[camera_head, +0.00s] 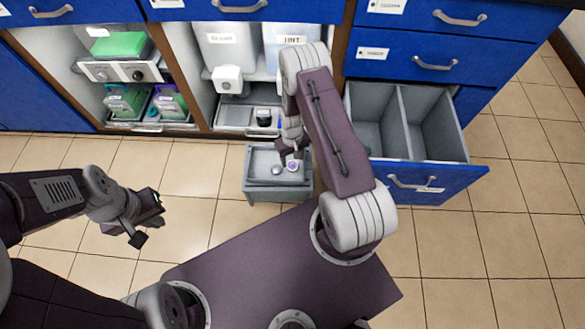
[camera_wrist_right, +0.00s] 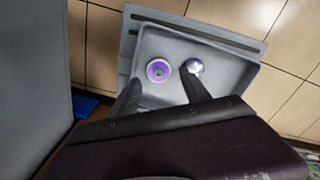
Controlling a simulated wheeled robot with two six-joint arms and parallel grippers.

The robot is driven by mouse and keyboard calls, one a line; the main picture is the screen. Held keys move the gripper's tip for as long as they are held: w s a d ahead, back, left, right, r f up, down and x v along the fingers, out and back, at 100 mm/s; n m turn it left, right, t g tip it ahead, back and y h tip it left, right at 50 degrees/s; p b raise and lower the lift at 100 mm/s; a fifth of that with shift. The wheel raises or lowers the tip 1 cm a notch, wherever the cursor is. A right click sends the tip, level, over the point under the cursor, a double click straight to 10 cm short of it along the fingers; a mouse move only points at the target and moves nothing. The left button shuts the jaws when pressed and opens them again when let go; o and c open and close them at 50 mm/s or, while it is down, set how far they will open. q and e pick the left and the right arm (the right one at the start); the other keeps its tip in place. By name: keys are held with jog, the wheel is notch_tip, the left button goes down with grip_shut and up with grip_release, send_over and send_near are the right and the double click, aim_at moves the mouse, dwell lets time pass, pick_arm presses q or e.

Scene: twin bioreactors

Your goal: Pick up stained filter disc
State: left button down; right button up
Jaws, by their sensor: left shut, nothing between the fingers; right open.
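My right gripper (camera_head: 289,155) is open over the tray. In the right wrist view its fingers (camera_wrist_right: 160,93) point down toward the two pieces, with nothing held. My left gripper (camera_head: 148,219) is shut and empty, away to the left.
The tray stands in front of the cabinets. An open blue drawer with grey compartments (camera_head: 405,166) juts out to the right of it. Tiled floor (camera_head: 190,170) is clear left of the tray.

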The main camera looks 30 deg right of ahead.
aim_at(293, 165)
notch_tip(293, 165, down, 5)
jog(key=b, duration=0.4)
jog(key=shift+d, duration=0.15)
jog(key=c, duration=1.1)
jog(key=shift+o, duration=0.2)
jog(key=shift+r, duration=0.2)
jog(key=shift+r+p, duration=0.35)
jog(key=shift+p, duration=0.15)
jog(key=r+p, duration=0.2)
jog(key=r, duration=0.1)
jog(key=r+p, duration=0.1)
jog(key=shift+s+r, duration=0.15)
jog(key=shift+s, duration=0.15)
jog(key=s+r+p, duration=0.5)
jog(key=s, duration=0.6)
jog(key=shift+r, duration=0.35)
